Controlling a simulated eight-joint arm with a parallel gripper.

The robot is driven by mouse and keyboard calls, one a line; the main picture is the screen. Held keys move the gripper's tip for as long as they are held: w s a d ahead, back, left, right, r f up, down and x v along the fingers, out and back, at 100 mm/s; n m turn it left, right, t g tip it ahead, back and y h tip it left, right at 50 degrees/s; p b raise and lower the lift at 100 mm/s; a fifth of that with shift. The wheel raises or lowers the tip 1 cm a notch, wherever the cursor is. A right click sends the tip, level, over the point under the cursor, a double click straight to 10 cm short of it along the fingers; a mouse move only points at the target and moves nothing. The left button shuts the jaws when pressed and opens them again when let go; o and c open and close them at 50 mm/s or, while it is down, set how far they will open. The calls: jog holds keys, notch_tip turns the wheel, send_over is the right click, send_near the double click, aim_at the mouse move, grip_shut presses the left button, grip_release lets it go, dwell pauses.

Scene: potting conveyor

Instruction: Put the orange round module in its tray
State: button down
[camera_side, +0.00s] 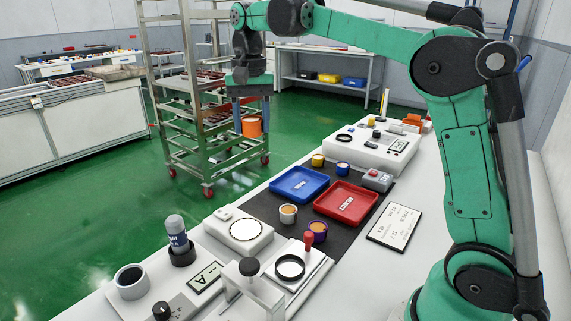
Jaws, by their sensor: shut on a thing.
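My gripper (252,118) is at the upper middle of the side view, pointing down. Its two fingers are shut on an orange round module (251,127), which hangs between the fingertips. In the picture it lies in front of the metal rack and the green floor, up and left of the trays. A blue tray (276,187) and a red tray (373,208) lie side by side on a dark mat. Each has a small white label inside, too small to read. I see no module in either tray.
By the trays stand a yellow round piece (317,160), a blue one (343,168), a white one (288,214) and a purple one (318,232). A grey box with a red button (377,180) is right of the red tray. White fixtures (239,232) fill the bench's front.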

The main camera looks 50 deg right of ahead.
jog(key=s+d+f, duration=0.1)
jog(key=s+d, duration=0.2)
jog(key=d, duration=1.1)
send_over(343, 194)
notch_tip(343, 194, down, 16)
jog(key=shift+f, duration=2.45)
jog(key=shift+f, duration=0.15)
jog(key=c, duration=0.6)
grip_release()
